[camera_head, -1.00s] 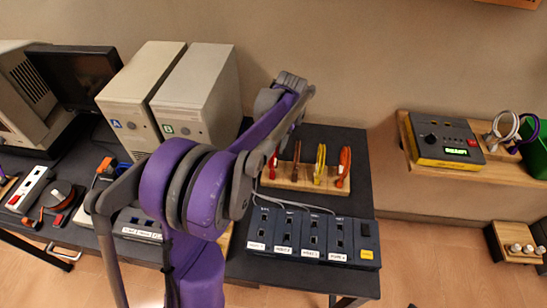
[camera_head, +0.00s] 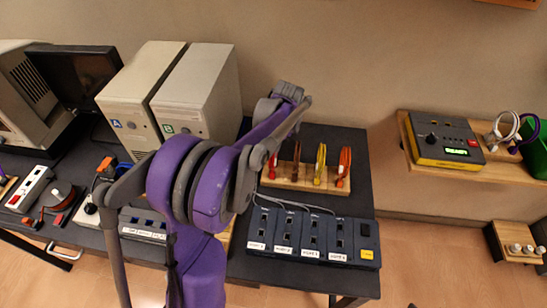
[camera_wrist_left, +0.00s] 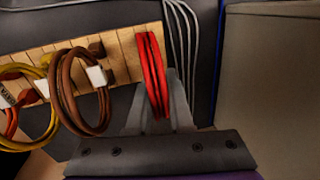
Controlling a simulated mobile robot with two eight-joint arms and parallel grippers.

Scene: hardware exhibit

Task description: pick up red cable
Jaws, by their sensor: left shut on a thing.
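The red cable (camera_wrist_left: 152,72) is a coiled loop at the right end of the wooden rack in the left wrist view. It also shows at the left end of the rack in the head view (camera_head: 273,164). My left gripper (camera_wrist_left: 160,98) is shut on the red cable, with the loop between its grey fingers. The cable is still at the rack's edge; I cannot tell whether it is clear of its slot. In the head view my arm hides the fingers. My right gripper is not in view.
On the wooden rack (camera_head: 306,184), brown (camera_head: 297,165), yellow (camera_head: 320,165) and orange-red (camera_head: 344,168) cables stand beside the red one. A blue port box (camera_head: 312,236) with grey leads lies in front. Two beige computer towers (camera_head: 193,92) stand to the left.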

